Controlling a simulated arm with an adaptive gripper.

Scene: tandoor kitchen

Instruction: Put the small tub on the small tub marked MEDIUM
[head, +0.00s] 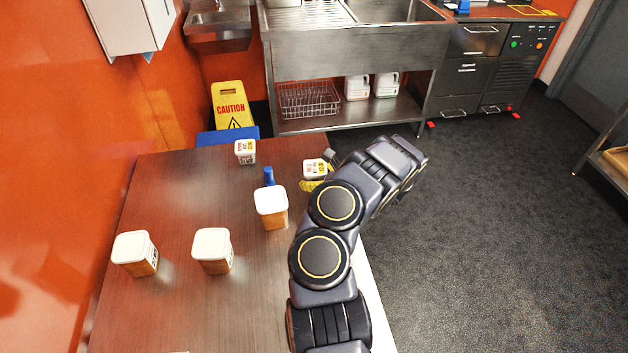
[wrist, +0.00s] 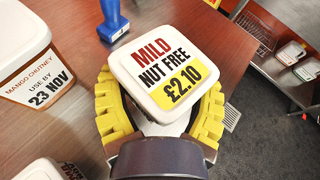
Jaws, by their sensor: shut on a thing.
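A small white-lidded tub (wrist: 168,60) is between the yellow finger pads of my gripper (wrist: 160,92), which is shut on it. Its lid reads MILD, NUT FREE, £2.10. The head view shows this tub (head: 315,167) and my gripper (head: 316,184) near the table's right edge; its base is hidden, so I cannot tell its height above the table. Another small tub (head: 245,151) stands upright near the table's far edge, to the left; its label is too small to read. No MEDIUM marking is legible in either view.
Three larger white-lidded tubs (head: 271,205) (head: 212,249) (head: 135,252) stand on the brown table (head: 180,310). One tub (wrist: 28,60) reads MANGO CHUTNEY, USE BY 23 NOV. A blue-handled object (head: 268,175) stands between the small tubs. The table's left far part is clear.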

